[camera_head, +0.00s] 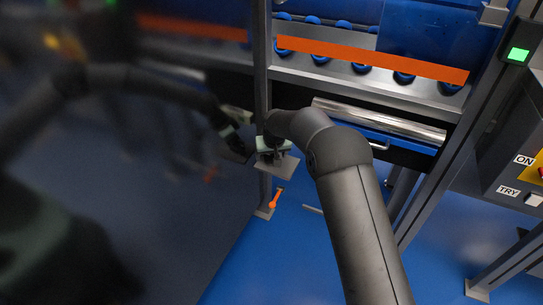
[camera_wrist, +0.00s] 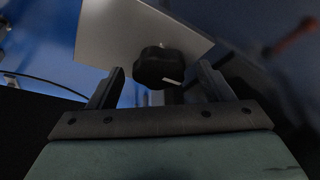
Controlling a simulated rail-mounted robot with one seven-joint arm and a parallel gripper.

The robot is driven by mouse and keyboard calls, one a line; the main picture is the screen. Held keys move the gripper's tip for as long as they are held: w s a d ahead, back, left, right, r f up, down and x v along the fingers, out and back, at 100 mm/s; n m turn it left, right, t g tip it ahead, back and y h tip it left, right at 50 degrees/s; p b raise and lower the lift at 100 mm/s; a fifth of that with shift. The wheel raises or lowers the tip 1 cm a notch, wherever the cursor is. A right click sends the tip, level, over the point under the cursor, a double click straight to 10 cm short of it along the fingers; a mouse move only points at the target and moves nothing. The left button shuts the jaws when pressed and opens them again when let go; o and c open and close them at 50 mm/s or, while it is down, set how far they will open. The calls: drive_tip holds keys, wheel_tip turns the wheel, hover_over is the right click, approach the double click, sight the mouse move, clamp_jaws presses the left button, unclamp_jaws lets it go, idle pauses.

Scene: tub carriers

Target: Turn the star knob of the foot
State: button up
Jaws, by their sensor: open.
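The star knob (camera_wrist: 160,67) is black and lobed, with a white mark on its face. In the wrist view it sits under a grey plate (camera_wrist: 135,28), between the two fingers of my gripper (camera_wrist: 160,82). The fingers are open, one to each side of the knob, with a visible gap on both sides. I cannot tell how deep the knob is between them. In the head view my gripper (camera_head: 268,152) is small and dark by a grey plate (camera_head: 274,171) near a grey upright post; the knob itself cannot be made out there.
A grey post (camera_head: 263,95) stands close to my gripper. An orange-handled item (camera_head: 276,198) is below it near the floor. A shiny roller (camera_head: 375,122) and blue-wheeled rack are behind. A control box (camera_head: 518,150) with ON and TRY labels is at right. A dark reflective panel (camera_head: 165,200) fills the left.

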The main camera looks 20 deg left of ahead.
drive_tip(key=c, duration=1)
drive_tip(key=shift+m, duration=0.3)
drive_tip(key=m, duration=0.1)
drive_tip(key=m+h+p, duration=0.1)
drive_tip(key=m, duration=0.2)
drive_tip(key=shift+s+a+t+h+p, duration=0.1)
drive_tip(key=shift+a+t+h+p, duration=0.2)
drive_tip(key=shift+h, duration=0.1)
drive_tip(key=m+h+p, duration=0.1)
drive_tip(key=m+h, duration=0.1)
drive_tip(key=m, duration=0.3)
drive_tip(key=shift+m, duration=0.5)
